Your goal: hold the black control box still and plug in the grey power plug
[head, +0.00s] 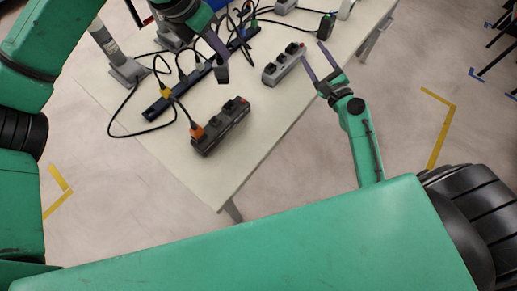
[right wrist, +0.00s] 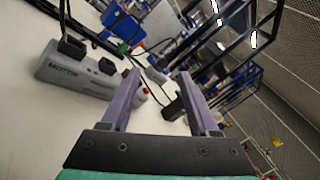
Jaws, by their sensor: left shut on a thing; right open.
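The black control box (head: 232,122) lies on the table near its front edge, with an orange plug (head: 197,131) and cable at its left end. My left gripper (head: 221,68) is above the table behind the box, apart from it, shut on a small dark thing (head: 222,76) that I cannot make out. My right gripper (head: 322,77) is open and empty at the table's right edge, beside a grey box (head: 283,64). The right wrist view shows its parted fingers (right wrist: 160,100) and the lettered grey box (right wrist: 75,72). I cannot tell which plug is the grey power plug.
A long black power strip (head: 180,90) with a yellow plug (head: 165,93) and loose cables lies left of the control box. A grey stand (head: 128,72) is at the left. A dark block (head: 326,27) stands at the back right. The table front is clear.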

